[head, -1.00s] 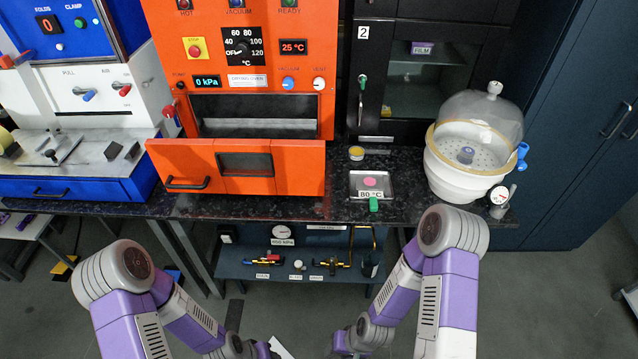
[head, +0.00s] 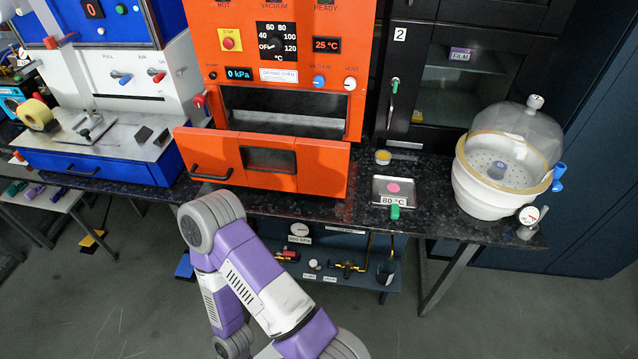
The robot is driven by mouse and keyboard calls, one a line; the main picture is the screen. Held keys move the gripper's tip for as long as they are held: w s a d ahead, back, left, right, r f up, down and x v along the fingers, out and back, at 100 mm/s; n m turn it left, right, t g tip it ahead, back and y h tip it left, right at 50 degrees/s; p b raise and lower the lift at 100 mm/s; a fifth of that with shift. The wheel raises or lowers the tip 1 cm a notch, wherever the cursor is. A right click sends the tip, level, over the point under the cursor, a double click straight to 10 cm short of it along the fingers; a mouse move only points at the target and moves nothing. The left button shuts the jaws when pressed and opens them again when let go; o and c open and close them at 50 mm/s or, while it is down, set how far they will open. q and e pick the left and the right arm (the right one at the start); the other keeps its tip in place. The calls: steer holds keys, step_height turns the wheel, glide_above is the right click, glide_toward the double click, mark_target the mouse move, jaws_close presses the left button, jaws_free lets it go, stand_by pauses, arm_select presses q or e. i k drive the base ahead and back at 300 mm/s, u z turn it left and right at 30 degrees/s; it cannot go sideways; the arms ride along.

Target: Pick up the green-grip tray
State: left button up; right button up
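The green-grip tray (head: 381,187) is a small shallow metal tray on the dark speckled counter, right of the orange oven. A pink disc (head: 393,187) lies in it. Its green grip (head: 395,212) points toward me at the counter's front edge, beside an "80 °C" label. My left arm reaches in low in front of the counter, well short of the tray. Its gripper is out of view below the frame. My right arm and gripper are not in view. Nothing touches the tray.
The orange oven's (head: 355,60) front door (head: 320,168) is folded down, left of the tray. A white desiccator with a clear dome (head: 490,190) stands to the right. A small yellow-topped pot (head: 383,157) sits behind the tray. A blue-and-white machine (head: 130,50) is far left.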

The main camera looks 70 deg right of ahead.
mark_target(396, 193)
steer(key=u, duration=1)
steer(key=k, duration=2.2)
steer(key=z, duration=1.1)
